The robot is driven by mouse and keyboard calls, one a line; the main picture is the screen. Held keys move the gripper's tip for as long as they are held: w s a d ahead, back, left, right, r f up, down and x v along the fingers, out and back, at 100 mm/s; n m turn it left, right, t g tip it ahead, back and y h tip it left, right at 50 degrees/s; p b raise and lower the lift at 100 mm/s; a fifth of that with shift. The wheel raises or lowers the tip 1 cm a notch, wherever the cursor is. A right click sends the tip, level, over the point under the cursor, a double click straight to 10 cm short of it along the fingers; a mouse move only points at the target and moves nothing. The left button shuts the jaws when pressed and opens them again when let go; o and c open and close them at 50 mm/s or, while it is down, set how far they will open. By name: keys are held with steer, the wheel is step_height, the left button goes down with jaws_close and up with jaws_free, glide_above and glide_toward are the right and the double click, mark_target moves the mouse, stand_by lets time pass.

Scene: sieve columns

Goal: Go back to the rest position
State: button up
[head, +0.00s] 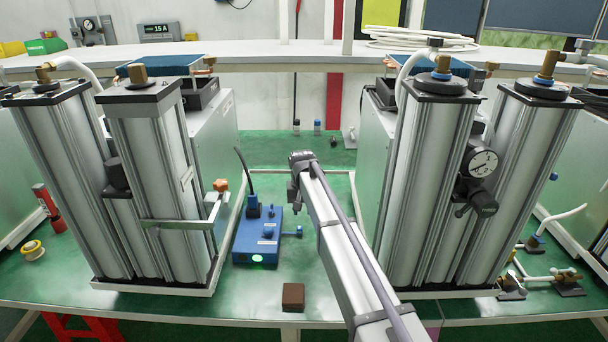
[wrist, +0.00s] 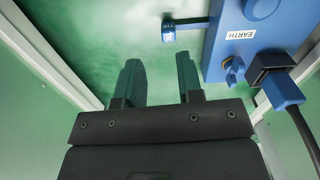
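My gripper (wrist: 158,72) shows in the wrist view with its two dark fingers apart and nothing between them. Green bench surface lies below the fingers. In the head view my arm reaches from the bottom edge toward the bench middle; its far end is by the bench between the two column units, and the fingers cannot be made out there. A blue box (head: 258,233) with a lit green lamp stands left of my arm. The wrist view shows this blue box (wrist: 243,58) to the right of the fingers, apart from them, with a label reading EARTH.
Tall silver columns stand left (head: 152,190) and right (head: 430,190) of my arm. A lever with an orange knob (head: 221,185) sticks out from the left unit. A black cable (head: 243,170) rises from the blue box. A small brown block (head: 293,297) lies near the front edge.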

steer(key=s+d+r+p, duration=0.1)
steer(key=s+d, duration=0.5)
steer(key=s, duration=0.5)
steer(key=s+d+r+p, duration=0.1)
steer(key=s+d, duration=0.6)
steer(key=s, duration=0.5)
steer(key=s+d+r+m+p, duration=0.1)
steer(key=s+d, duration=0.5)
steer(key=s, duration=0.6)
steer(key=shift+s+d+r+p, duration=0.2)
steer(key=shift+d+r+p, duration=0.1)
steer(key=shift+d+r, duration=0.1)
